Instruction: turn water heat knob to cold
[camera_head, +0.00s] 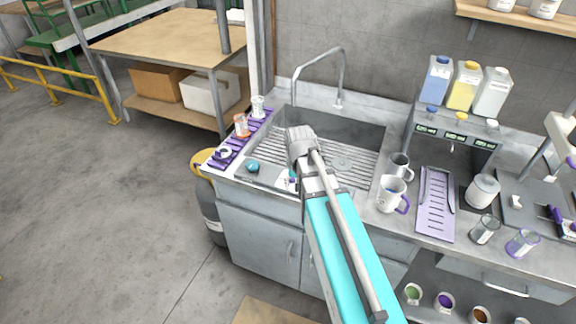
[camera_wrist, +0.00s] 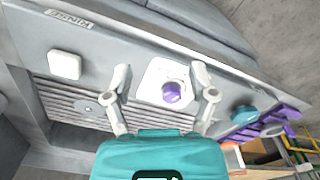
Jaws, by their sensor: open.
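A purple knob (camera_wrist: 172,92) on a white plate with small markings (camera_wrist: 155,73) shows in the wrist view; I take it for the water heat knob, but its setting is not readable. My gripper (camera_wrist: 162,96) is open, one finger on each side of the knob in the picture. I cannot tell whether either finger touches it. In the head view my arm reaches over the sink counter; it largely hides the gripper and the knob.
A teal rounded object (camera_head: 252,166) sits on the counter left of my arm, also seen in the wrist view (camera_wrist: 243,114). A purple rack (camera_head: 237,147) holds small items. The sink (camera_head: 357,130) has a tall faucet (camera_head: 340,80). Mugs (camera_head: 391,194) stand right.

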